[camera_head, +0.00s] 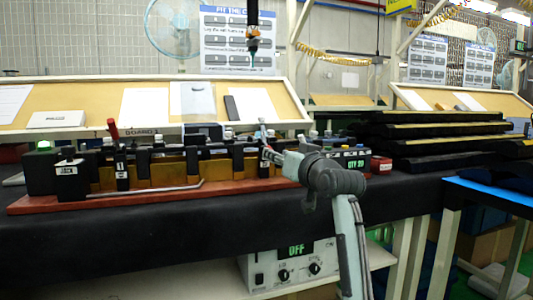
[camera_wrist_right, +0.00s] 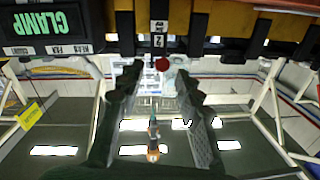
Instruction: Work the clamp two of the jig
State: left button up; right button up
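The long jig (camera_head: 160,175) stands on a red-brown base on the black table. A clamp with a raised red handle (camera_head: 113,130) is at its left, above a label reading 1. In the right wrist view, clamp two (camera_wrist_right: 158,25) carries a label reading 2 and shows a round red knob (camera_wrist_right: 162,64). My right gripper (camera_head: 272,146) is at the jig's right-centre, partly hiding that clamp in the head view. Its fingers (camera_wrist_right: 160,72) are spread, with the red knob between or just beyond the tips; contact cannot be told. My left gripper is not in view.
A bent grey rod (camera_head: 150,192) lies along the jig's front. Black strips (camera_head: 430,135) are stacked at the right. A tilted board (camera_head: 100,98) with papers stands behind. A box reading OFF (camera_head: 285,265) is below the table. A green CLAMP display (camera_wrist_right: 45,22) appears upside down.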

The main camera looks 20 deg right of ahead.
jog(key=shift+w+a, duration=0.2)
jog(key=shift+w, duration=1.2)
jog(key=shift+w+a, duration=0.15)
jog(key=shift+w, duration=1.2)
jog(key=shift+f, duration=0.1)
grip_shut()
